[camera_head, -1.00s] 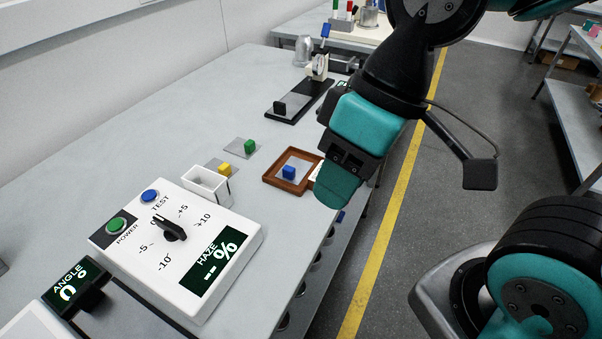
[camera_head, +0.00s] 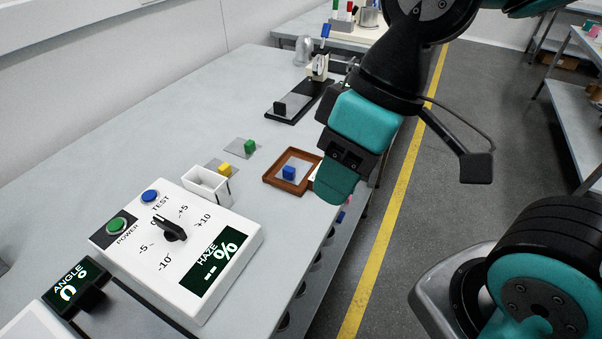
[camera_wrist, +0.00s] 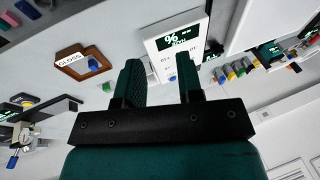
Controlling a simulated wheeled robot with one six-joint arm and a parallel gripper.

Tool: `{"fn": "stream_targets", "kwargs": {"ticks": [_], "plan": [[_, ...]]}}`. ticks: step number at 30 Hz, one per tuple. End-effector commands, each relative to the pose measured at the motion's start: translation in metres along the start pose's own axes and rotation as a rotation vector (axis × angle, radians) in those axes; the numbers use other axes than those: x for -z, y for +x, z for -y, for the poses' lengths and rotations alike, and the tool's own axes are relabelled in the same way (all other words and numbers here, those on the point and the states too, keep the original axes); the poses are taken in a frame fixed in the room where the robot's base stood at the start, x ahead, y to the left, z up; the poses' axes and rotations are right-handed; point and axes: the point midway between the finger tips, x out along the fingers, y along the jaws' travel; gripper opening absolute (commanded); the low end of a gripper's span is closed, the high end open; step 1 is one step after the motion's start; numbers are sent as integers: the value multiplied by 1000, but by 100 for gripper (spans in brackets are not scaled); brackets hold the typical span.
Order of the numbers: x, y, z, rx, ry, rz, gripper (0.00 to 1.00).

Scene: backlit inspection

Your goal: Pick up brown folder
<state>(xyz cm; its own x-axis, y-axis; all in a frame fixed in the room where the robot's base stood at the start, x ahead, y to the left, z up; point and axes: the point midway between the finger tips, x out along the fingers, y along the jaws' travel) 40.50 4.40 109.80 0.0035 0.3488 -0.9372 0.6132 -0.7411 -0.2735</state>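I see no clear folder. The only brown thing on the bench is a shallow wooden-framed tray (camera_head: 270,181) with a grey inside and a small blue block in it. It also shows in the wrist view (camera_wrist: 59,62), upper left, with a white GLOSS label. My gripper (camera_head: 335,188) hangs over the bench's right edge, just right of the tray, and overlaps the tray's label in the head view. In the wrist view my gripper (camera_wrist: 158,62) has its two teal fingers apart with nothing held between them.
A white haze meter (camera_head: 135,231) with a dial stands front left of the tray. A white open box (camera_head: 206,186), a yellow block (camera_head: 224,170) and a green block (camera_head: 249,147) lie left of it. A black slide stand (camera_head: 290,112) is behind. The bench's left side is clear.

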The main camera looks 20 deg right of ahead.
Motion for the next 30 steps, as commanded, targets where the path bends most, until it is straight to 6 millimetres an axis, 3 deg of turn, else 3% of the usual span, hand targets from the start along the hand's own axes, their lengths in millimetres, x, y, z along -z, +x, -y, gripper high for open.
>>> {"fn": "stream_targets", "kwargs": {"ticks": [5,12,18,24,30], "plan": [[28,-3,-31,-53,-275,40,34],[75,-3,-102,-111,-883,181,34],[100,3,-154,-87,-1317,315,34],[110,8,-179,-48,-1540,386,34],[106,28,-188,-35,-1577,398,34]]}}
